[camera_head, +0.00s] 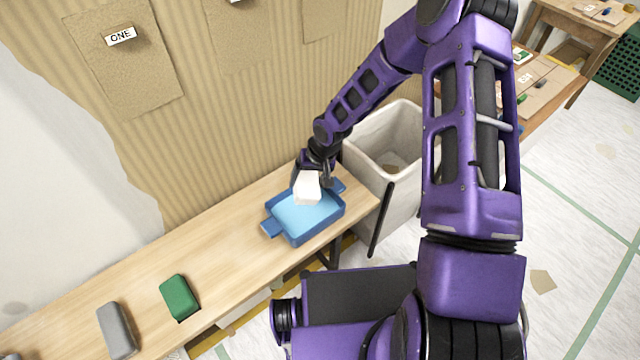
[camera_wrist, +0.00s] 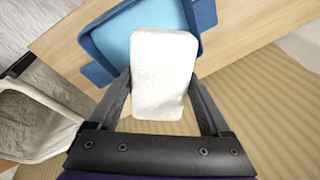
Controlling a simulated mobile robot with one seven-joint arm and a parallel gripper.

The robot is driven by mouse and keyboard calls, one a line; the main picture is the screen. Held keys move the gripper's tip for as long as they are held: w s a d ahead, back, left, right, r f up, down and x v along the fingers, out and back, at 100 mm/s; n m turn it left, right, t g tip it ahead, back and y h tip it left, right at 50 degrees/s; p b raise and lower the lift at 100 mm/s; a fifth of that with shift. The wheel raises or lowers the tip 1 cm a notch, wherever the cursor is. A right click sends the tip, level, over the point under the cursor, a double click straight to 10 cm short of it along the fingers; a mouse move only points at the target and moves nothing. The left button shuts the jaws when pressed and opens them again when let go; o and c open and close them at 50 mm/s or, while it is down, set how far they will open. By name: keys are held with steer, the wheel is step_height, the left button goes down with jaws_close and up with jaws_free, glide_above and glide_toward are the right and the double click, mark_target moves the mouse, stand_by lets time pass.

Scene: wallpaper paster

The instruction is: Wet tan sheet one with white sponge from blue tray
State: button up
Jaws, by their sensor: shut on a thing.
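The white sponge (camera_head: 306,187) is held in my gripper (camera_head: 314,178) over the blue tray (camera_head: 289,235). In the wrist view the sponge (camera_wrist: 162,75) sits between the two fingers of my gripper (camera_wrist: 162,90), which are shut on it. The blue tray (camera_wrist: 205,14) lies beyond it, with light blue liquid inside. I cannot tell whether the sponge touches the liquid. Tan sheet one (camera_head: 130,70) is on the wall at the upper left, with a label reading ONE (camera_head: 121,36) on a small dark piece at its top.
A green block (camera_head: 179,296) and a grey block (camera_head: 117,331) lie on the wooden bench (camera_head: 225,240) left of the tray. A whitish bin (camera_head: 400,125) stands at the bench's right end. More tan sheets (camera_head: 238,40) hang right of sheet one. The bench between tray and green block is clear.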

mark_target(307, 188)
steer(key=shift+w, duration=0.1)
step_height(307, 188, down, 9)
steer(key=b, duration=0.6)
steer(key=shift+f, duration=0.3)
stand_by(0.5)
steer(key=shift+f, duration=1.15)
steer(key=shift+r, duration=4.1)
